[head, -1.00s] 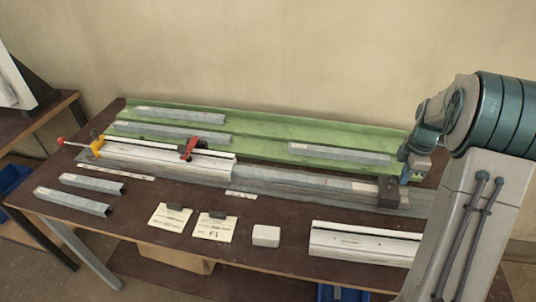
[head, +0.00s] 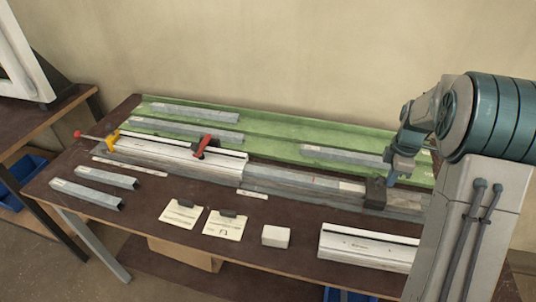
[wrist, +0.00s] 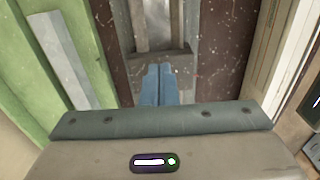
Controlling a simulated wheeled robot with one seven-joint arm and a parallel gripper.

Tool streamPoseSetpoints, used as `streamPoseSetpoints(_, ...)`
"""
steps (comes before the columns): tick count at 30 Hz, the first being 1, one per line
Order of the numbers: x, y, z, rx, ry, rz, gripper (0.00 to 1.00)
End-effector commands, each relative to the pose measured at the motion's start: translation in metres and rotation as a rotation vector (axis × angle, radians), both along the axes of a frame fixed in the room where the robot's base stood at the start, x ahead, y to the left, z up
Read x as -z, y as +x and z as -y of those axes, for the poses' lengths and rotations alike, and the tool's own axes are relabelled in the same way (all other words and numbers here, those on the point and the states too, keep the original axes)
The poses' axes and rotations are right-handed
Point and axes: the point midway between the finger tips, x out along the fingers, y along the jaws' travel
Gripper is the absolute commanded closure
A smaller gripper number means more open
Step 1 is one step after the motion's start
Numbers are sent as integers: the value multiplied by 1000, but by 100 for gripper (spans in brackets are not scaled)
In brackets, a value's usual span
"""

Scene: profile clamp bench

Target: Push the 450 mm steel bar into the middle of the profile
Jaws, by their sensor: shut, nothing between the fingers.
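The white profile (head: 175,152) lies clamped along the left of the bench. The grey steel bar (head: 300,181) lies in line with it, its left part hidden at or inside the profile's right end. A dark block (head: 376,192) stands at the bar's right end. My gripper (head: 393,178) is shut and empty, low at the block's right side. In the wrist view, the blue fingers (wrist: 158,84) are together against the near side of the block (wrist: 180,62), seemingly touching it; the bar (wrist: 155,15) runs away beyond.
A green tray (head: 270,142) with several grey bars lies behind. A red clamp (head: 205,145) and a yellow stop (head: 112,139) sit at the profile. Two cards (head: 225,226), a white block (head: 275,236) and another white profile (head: 365,247) lie in front.

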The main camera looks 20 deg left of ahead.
Motion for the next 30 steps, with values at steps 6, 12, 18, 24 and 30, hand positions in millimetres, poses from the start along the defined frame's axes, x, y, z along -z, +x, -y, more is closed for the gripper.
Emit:
streamPoseSetpoints(6,0,0,-19,-3,2,0,100)
streamPoseSetpoints(12,0,0,-34,-3,2,0,100)
streamPoseSetpoints(18,0,0,-49,-3,2,0,100)
streamPoseSetpoints(24,0,0,-64,-4,2,0,100)
streamPoseSetpoints(30,0,0,-79,-3,2,-1,100)
